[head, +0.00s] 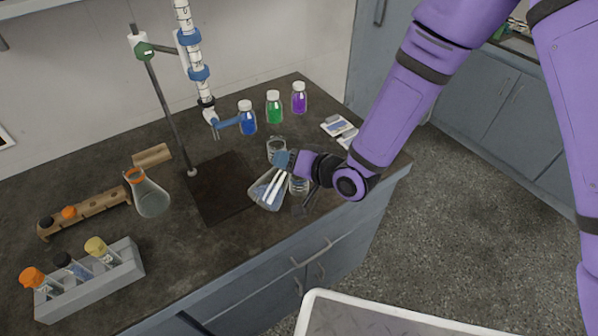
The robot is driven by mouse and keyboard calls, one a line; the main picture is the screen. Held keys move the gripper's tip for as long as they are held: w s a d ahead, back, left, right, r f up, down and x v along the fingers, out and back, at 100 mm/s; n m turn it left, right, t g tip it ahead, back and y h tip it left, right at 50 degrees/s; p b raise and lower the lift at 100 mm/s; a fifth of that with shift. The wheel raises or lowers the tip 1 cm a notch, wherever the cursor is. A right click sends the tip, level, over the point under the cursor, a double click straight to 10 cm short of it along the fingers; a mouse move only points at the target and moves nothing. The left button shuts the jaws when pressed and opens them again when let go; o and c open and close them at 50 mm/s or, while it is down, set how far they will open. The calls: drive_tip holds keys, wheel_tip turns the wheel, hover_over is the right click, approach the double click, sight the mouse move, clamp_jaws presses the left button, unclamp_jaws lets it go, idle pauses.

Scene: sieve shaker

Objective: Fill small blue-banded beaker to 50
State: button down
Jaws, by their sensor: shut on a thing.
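My gripper (291,163) is shut on the blue-banded neck of a clear conical flask (268,190). The flask is held over the counter near its front edge, its wide base toward the lower left. A small clear beaker (299,184) shows just right of the flask, partly hidden by my gripper, with a bluish mark on it. Another small clear beaker (276,146) stands behind my gripper. Liquid levels and scale marks on the beakers cannot be read.
A burette (183,18) hangs on a stand (165,105) over a dark base plate (222,187). Blue (248,121), green (274,108) and purple (299,100) bottles stand behind. An orange-banded flask (151,199), wooden rack (88,212) and grey vial rack (92,283) are left.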

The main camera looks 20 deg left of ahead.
drive_tip(key=shift+f+m, duration=0.35)
drive_tip(key=shift+m, duration=0.15)
idle(1.5)
drive_tip(key=shift+r+m+g+y+p, duration=0.25)
drive_tip(key=shift+m+g+y+p, duration=0.15)
drive_tip(key=shift+m+g+y, duration=0.15)
idle(2.0)
drive_tip(key=shift+w+d+m+y+p, duration=0.15)
drive_tip(key=shift+m+y+p, duration=0.1)
drive_tip(key=shift+m+p, duration=0.35)
idle(1.9)
drive_tip(key=shift+f+m+g, duration=0.2)
drive_tip(key=shift+m+g, duration=0.05)
drive_tip(key=shift+m, duration=0.1)
idle(0.6)
